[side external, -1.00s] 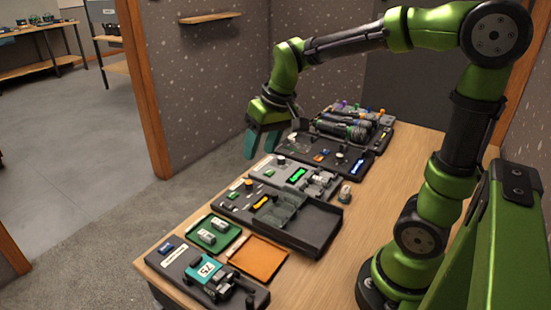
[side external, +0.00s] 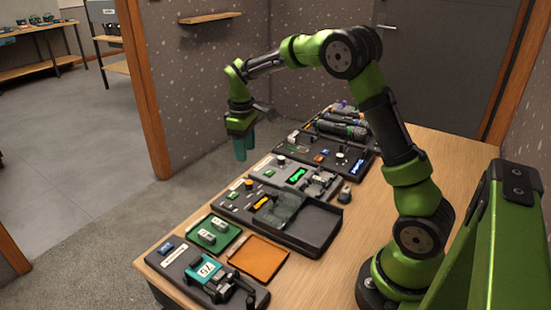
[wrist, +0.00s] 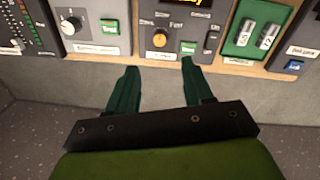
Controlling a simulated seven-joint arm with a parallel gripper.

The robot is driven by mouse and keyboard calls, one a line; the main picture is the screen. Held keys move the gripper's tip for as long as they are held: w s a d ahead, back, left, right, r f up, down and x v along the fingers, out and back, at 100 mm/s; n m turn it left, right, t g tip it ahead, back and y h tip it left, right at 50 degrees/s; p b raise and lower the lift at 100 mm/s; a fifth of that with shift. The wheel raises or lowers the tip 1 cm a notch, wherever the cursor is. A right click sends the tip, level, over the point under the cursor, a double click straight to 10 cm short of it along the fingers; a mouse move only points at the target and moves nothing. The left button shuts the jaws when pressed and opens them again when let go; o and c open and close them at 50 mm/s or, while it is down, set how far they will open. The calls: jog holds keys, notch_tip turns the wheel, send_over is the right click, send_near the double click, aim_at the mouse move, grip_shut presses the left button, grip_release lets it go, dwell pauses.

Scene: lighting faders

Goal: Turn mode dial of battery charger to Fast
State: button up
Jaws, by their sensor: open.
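The battery charger (side external: 232,212) is a dark panel with an amber display and an open bay, in the middle of the row on the table. Its mode dial is a round orange-topped knob (wrist: 160,38), also seen small in the side view (side external: 249,184). Small labels surround the dial; its pointer direction is too small to tell. My gripper (wrist: 159,68) has two teal fingers, open and empty. In the side view (side external: 243,156) it hangs above the devices' front edge, fingers down. In the wrist view the dial lies beyond the fingertips, roughly centred between them, and nothing touches it.
A grey panel (wrist: 90,42) with a white-marked knob stands left of the charger in the wrist view. A green tray with two cells (wrist: 243,45) is to its right. An orange mat (side external: 258,254) and a dark device (side external: 180,262) lie nearer the side camera.

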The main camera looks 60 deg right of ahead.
aim_at(248, 182)
jog(key=f, duration=1.1)
jog(key=shift+w+d+f, duration=0.1)
jog(key=shift+d, duration=0.15)
grip_shut()
